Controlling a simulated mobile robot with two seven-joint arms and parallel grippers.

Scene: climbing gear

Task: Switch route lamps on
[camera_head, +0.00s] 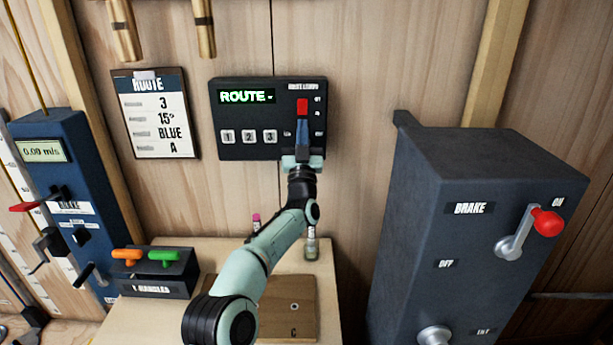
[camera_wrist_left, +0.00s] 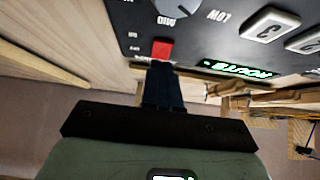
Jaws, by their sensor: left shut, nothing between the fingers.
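The dark control panel (camera_head: 225,145) is on the wooden wall, with a lit green display (camera_head: 246,96) reading "ROUTE -" and buttons 1, 2, 3 (camera_head: 249,137). A red switch (camera_head: 302,106) sits at its right under small lettering that looks like "ROUTE LAMPS"; it also shows in the left wrist view (camera_wrist_left: 162,50). My left gripper (camera_head: 302,124) is shut and empty, its dark fingers (camera_wrist_left: 163,85) pointing at the red switch from below. Whether they touch it, I cannot tell. A knob (camera_wrist_left: 178,7) marked MID and LOW shows beyond the switch. My right gripper is not in view.
A route card (camera_head: 156,114) reading 3, 15°, BLUE, A hangs left of the panel. A handle tray (camera_head: 150,288) stands on the pale table below. A large brake box (camera_head: 470,250) with a red-knobbed lever (camera_head: 546,222) stands at right. A blue gauge post (camera_head: 50,140) is at left.

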